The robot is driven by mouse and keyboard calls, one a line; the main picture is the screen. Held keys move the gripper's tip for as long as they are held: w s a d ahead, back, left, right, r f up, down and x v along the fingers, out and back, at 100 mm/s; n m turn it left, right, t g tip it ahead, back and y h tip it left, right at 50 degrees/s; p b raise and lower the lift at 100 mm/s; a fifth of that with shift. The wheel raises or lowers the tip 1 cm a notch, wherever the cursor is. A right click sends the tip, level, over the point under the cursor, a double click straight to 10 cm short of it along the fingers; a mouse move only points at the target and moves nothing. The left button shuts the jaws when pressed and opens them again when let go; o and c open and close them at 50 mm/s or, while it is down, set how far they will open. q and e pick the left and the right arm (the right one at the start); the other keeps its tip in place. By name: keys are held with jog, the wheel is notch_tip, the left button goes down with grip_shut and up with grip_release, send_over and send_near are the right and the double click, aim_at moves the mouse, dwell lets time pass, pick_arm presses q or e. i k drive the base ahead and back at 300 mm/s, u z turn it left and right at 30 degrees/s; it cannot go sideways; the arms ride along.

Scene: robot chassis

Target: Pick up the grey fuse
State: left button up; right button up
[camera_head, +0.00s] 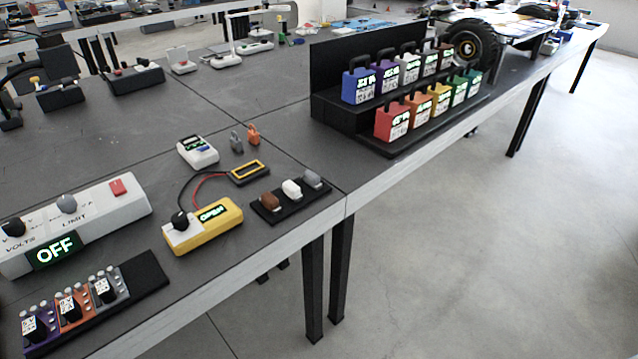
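The grey fuse (313,179) is a small block at the right end of a black holder (283,214) near the table's front edge. A white fuse (291,189) is in the middle of the holder and a brown fuse (270,201) at its left end. The grey fuse shows clearly, with nothing in front of it. Neither of my grippers is in view.
A yellow tester (203,227) reading OPEN stands left of the holder, wired to a black-and-yellow block (249,172). Small grey (236,143) and orange (253,136) pieces stand behind. A white power supply (90,215) is at left; a black rack (340,112) of coloured packs is at right.

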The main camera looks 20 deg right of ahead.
aim_at(309, 177)
jog(key=z, duration=0.5)
jog(key=k, duration=1.25)
jog(key=z, duration=0.95)
jog(key=i, duration=1.4)
jog(key=u, duration=0.95)
jog(key=i, duration=0.95)
jog(key=u, duration=1.05)
